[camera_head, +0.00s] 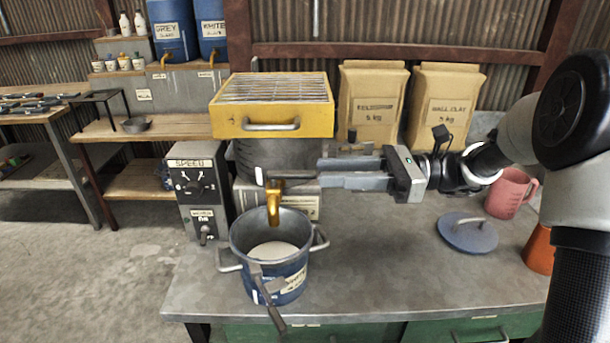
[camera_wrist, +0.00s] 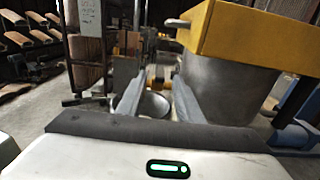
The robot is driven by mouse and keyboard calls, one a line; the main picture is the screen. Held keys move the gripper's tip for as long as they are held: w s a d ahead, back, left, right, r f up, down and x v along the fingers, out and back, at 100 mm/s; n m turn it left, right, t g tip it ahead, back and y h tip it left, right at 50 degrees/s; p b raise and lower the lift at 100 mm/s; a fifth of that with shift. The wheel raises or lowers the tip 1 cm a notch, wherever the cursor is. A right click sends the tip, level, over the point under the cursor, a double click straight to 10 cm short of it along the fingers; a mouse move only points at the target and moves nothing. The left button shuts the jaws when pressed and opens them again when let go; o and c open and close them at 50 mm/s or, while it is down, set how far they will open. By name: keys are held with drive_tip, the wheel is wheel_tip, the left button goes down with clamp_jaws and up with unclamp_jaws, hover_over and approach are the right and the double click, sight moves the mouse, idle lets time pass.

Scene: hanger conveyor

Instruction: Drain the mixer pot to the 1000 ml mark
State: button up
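The mixer pot (camera_head: 258,160) is a grey metal vessel under a yellow grille lid (camera_head: 268,124); its grey side also shows in the wrist view (camera_wrist: 215,88). A brass tap (camera_head: 273,204) sticks out at its front. Below the tap stands a grey-blue pail (camera_head: 262,238) with two side handles, holding pale liquid. I see no clear stream from the tap, and no readable 1000 ml mark. My gripper (camera_head: 320,173) reaches in from the right, just right of the tap.
A speed control box (camera_head: 190,188) stands left of the mixer. A dark-handled tool (camera_head: 268,300) hangs against the pail's front. A round blue lid (camera_head: 468,232), a pink jug (camera_head: 508,194) and an orange container (camera_head: 540,248) are to the right. The bench front (camera_head: 390,290) is clear.

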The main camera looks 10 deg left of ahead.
sight(305, 172)
drive_tip(key=x, duration=0.5)
drive_tip(key=shift+a+b, duration=0.3)
drive_tip(key=shift+a, duration=0.1)
clamp_jaws()
